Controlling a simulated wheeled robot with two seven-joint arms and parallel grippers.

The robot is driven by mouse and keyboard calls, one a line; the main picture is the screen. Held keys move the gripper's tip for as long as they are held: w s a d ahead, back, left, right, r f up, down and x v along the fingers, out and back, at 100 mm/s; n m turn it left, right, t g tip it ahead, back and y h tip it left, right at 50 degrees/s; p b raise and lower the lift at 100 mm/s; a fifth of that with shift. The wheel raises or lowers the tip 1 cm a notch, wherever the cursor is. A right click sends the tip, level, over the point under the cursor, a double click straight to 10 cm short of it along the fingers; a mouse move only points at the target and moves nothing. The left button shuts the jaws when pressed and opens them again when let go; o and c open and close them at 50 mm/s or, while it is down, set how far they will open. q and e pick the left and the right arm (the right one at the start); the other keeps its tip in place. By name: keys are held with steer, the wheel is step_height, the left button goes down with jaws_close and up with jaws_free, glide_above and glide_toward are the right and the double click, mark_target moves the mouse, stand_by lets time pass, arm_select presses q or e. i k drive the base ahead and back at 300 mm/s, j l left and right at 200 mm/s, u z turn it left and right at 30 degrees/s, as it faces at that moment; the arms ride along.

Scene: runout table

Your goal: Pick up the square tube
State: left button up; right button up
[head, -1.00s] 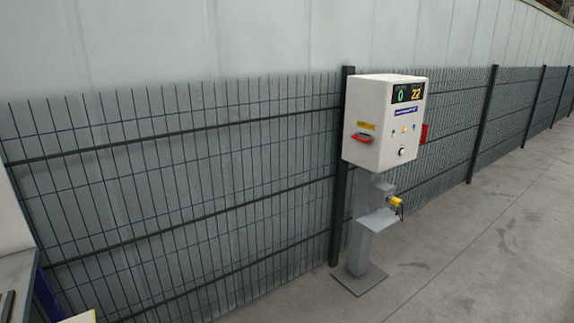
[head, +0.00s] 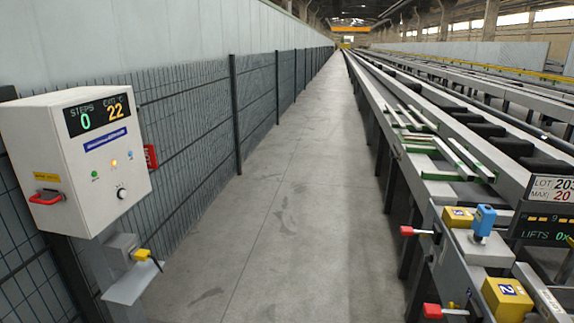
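Several pale metal lengths (head: 454,159) lie side by side on the long runout table (head: 388,122), on the right of the head view. A farther group of pale lengths (head: 409,117) lies beyond them on the same table. They are too small and far to tell which of them is a square tube. Neither of my grippers shows in the head view.
A white control box (head: 85,160) on a post stands at the left by the mesh fence (head: 190,112). Yellow blocks (head: 508,299), a blue part (head: 484,220) and red handles (head: 432,311) sit at the table's near end. The concrete aisle (head: 290,200) between is clear.

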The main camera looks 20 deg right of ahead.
mark_target(489, 178)
steer(key=i+l+z, duration=0.1)
steer(key=i+z, duration=0.2)
steer(key=i, duration=0.45)
steer(key=i+j+z, duration=0.1)
steer(key=i+z, duration=0.25)
steer(key=i, duration=0.4)
